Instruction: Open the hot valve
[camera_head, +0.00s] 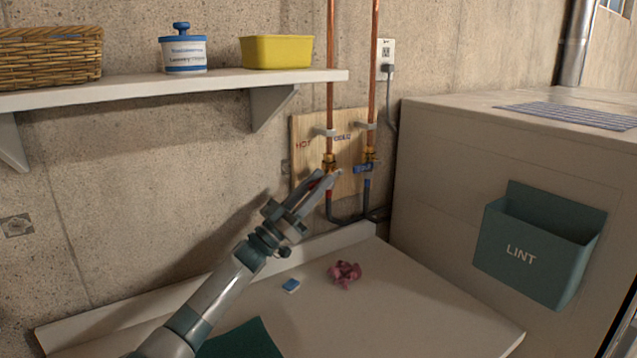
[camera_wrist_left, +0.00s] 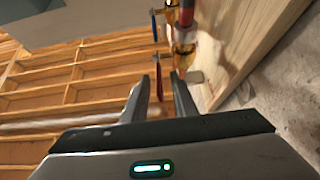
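The hot valve is a brass fitting (camera_head: 329,160) on the left copper pipe, by the red HOT lettering on a wooden board. Its thin red lever (camera_wrist_left: 159,82) shows in the left wrist view, sticking out from the fitting. My left gripper (camera_head: 328,178) reaches up to the hot valve from the lower left and hides most of the lever in the head view. In the left wrist view my fingers (camera_wrist_left: 162,84) are apart with the red lever between them; gaps show, and I cannot tell whether either finger touches it. My right gripper is out of view.
The cold valve's blue lever (camera_head: 362,169) is close on the right. A shelf (camera_head: 200,82) with a basket, tub and yellow bin is above left. A LINT bin (camera_head: 535,245) hangs at right.

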